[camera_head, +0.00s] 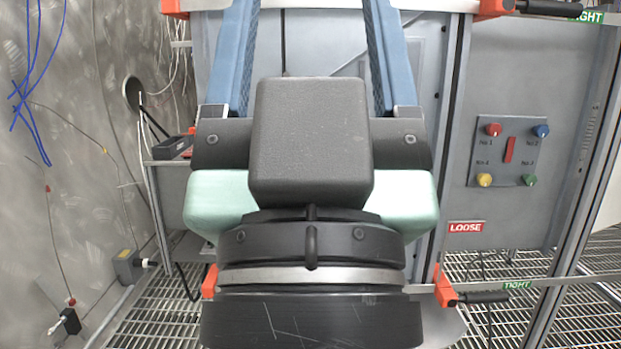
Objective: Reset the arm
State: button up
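My gripper (312,12) fills the middle of the head view, pointing away from me toward the grey panel door. Its two blue fingers stand wide apart, and nothing shows between them except the grey panel behind. The fingertips run up past the top edge of the picture. My dark wrist and gripper body hide much of the panel and whatever lies behind them.
A grey door panel (545,110) carries a control plate (507,150) with coloured knobs. Orange clamps with black handles sit at top right (495,8) and lower right (446,288). A metal wall (60,180) with cables stands left. The floor is steel grating (480,265).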

notch_tip(320, 180, up, 32)
jog(key=p, duration=3)
jog(key=shift+f, duration=0.1)
